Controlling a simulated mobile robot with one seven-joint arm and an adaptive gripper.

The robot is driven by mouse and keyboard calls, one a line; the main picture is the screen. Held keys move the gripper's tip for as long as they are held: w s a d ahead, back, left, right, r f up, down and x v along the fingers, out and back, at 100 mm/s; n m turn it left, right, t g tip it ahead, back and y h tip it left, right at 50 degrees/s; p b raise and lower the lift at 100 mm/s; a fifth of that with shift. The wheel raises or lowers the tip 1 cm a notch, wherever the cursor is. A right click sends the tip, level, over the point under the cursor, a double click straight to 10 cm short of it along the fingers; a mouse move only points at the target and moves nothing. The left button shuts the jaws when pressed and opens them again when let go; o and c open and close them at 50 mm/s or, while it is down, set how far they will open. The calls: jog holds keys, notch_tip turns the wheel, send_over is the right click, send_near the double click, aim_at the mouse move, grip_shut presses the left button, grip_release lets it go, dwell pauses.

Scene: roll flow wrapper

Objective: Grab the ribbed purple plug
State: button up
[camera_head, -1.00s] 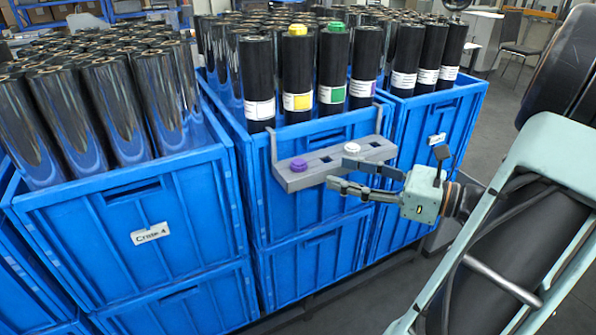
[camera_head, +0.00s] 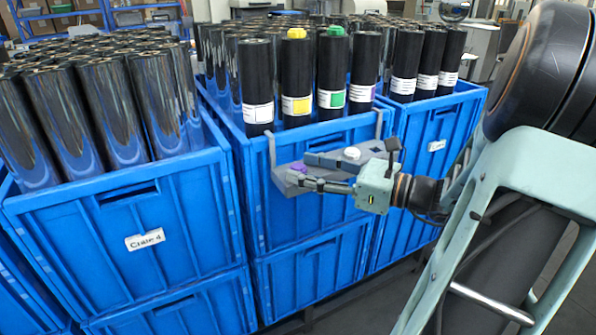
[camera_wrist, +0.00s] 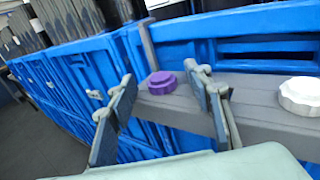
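The ribbed purple plug (camera_head: 300,167) sits in the grey holder (camera_head: 281,178) that hangs on the middle blue crate's front. My gripper (camera_head: 303,171) is open, and its fingers partly hide the plug and the holder in the head view. In the wrist view the purple plug (camera_wrist: 162,83) shows whole, in the gap between my two open finger pads (camera_wrist: 160,92) and a little beyond them. I cannot see contact between the fingers and the plug. A white ribbed plug (camera_head: 352,153) sits further right on the same holder; it also shows in the wrist view (camera_wrist: 301,97).
Blue crates (camera_head: 150,205) full of black rolls stand side by side. A yellow-capped roll (camera_head: 296,80) and a green-capped roll (camera_head: 333,72) rise just behind the holder. Open floor lies at the lower right.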

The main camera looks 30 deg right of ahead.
jog(key=c, duration=0.7)
jog(key=shift+r, duration=0.1)
